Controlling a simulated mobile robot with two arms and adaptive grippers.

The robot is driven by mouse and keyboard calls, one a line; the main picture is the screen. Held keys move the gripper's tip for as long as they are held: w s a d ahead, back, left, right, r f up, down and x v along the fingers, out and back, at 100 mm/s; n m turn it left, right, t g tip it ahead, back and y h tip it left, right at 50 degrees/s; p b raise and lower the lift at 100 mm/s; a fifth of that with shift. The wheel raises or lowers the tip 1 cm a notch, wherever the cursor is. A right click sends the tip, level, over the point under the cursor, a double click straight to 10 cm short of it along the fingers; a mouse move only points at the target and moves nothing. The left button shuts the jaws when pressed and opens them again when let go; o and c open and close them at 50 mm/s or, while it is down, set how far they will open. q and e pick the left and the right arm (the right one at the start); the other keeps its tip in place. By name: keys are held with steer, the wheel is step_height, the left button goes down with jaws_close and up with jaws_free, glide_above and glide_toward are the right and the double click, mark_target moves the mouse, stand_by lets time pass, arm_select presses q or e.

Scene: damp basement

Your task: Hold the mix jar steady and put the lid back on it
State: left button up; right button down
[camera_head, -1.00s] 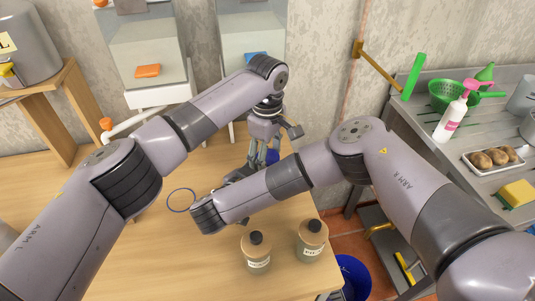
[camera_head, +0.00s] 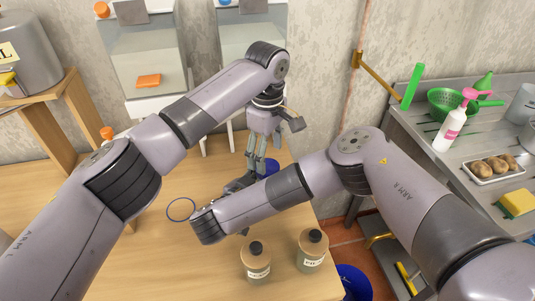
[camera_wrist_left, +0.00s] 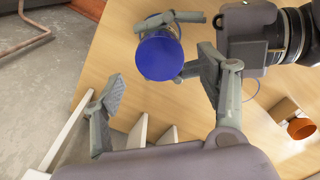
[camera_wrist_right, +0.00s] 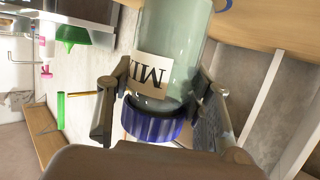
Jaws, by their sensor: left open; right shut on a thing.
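The mix jar (camera_wrist_right: 172,35) is a pale green glass jar with a partly visible "MI…" label. Its blue lid (camera_wrist_right: 155,122) sits over its mouth, looking level. In the left wrist view the lid (camera_wrist_left: 160,57) is a round blue disc seen from above. My right gripper (camera_wrist_right: 160,90) is shut on the jar below the lid, one finger on each side. In the head view my right arm hides most of the jar; the blue lid (camera_head: 271,167) shows behind it. My left gripper (camera_head: 257,168) is open and empty above the lid, fingers spread apart.
Two labelled jars with dark caps, one (camera_head: 256,264) and another (camera_head: 312,252), stand at the table's front right. Tanks (camera_head: 145,75) stand behind. A metal counter (camera_head: 440,170) with goods is at right.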

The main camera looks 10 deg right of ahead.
arm_select(q)
steer(key=o, duration=0.6)
step_height(320, 180, up, 12)
stand_by(0.5)
arm_select(e)
steer(key=c, duration=0.7)
jaws_free()
